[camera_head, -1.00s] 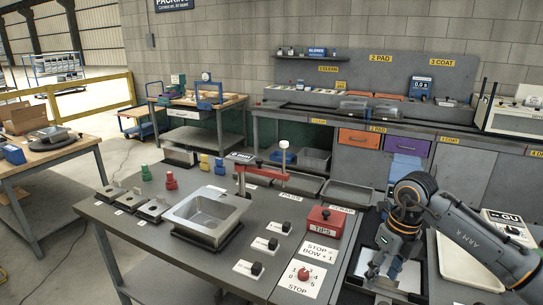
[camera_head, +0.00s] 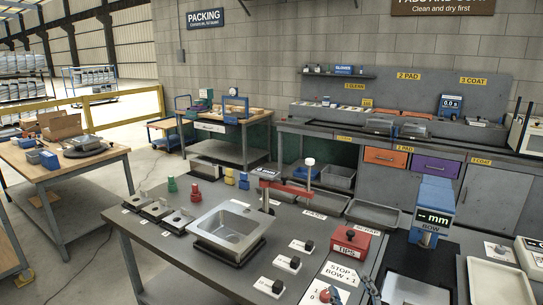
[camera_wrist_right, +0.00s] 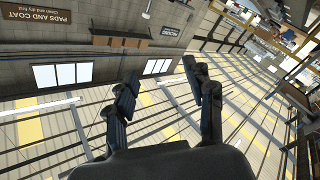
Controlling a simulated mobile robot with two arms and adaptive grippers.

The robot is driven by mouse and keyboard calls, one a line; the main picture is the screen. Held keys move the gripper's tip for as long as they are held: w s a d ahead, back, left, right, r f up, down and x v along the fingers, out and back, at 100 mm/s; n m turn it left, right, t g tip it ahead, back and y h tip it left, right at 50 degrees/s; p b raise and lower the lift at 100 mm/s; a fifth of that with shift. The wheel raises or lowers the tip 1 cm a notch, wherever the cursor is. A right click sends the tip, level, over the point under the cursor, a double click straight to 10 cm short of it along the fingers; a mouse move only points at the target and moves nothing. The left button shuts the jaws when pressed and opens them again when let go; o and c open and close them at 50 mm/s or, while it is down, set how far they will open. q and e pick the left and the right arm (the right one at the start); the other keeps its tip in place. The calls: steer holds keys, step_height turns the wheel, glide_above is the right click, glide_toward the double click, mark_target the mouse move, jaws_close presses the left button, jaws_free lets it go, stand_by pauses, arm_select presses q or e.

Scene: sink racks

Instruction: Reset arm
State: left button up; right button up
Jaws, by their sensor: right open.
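My right gripper (camera_wrist_right: 167,92) shows in the right wrist view with its two dark fingers spread apart and nothing between them. It points into open air, with the wall and roof beams beyond. In the head view the right arm no longer covers the bench; only a small dark piece at the bottom edge may belong to it. My left gripper is in neither view.
The grey bench holds a metal sink (camera_head: 232,229), a red TIPS box (camera_head: 350,240) and a blue BOW gauge (camera_head: 432,210). A white tray (camera_head: 499,283) lies at the right. A back counter (camera_head: 450,150) with drawers stands behind.

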steer(key=s+d+f+m+g+h, duration=0.25)
steer(key=s+f+g, duration=0.2)
steer(key=f, duration=0.35)
steer(key=s+d+f+m+g+h, duration=0.1)
steer(key=s+d+f+m+g, duration=0.2)
steer(key=s+f, duration=0.35)
steer(key=s+f+m+g+y, duration=0.1)
steer(key=s+f+g, duration=0.35)
steer(key=s, duration=0.35)
steer(key=s+f+m+g, duration=0.1)
steer(key=s+f+g, duration=0.2)
steer(key=s+f, duration=0.35)
step_height(320, 180, down, 24)
steer(key=s+g, duration=0.1)
steer(key=s, duration=0.2)
steer(key=s+d+f+g, duration=0.1)
steer(key=s+d+f, duration=0.1)
steer(key=s+f, duration=1.3)
steer(key=shift+s+f+g, duration=0.3)
steer(key=shift+s+f, duration=0.05)
steer(key=shift+s, duration=0.3)
steer(key=shift+n, duration=0.25)
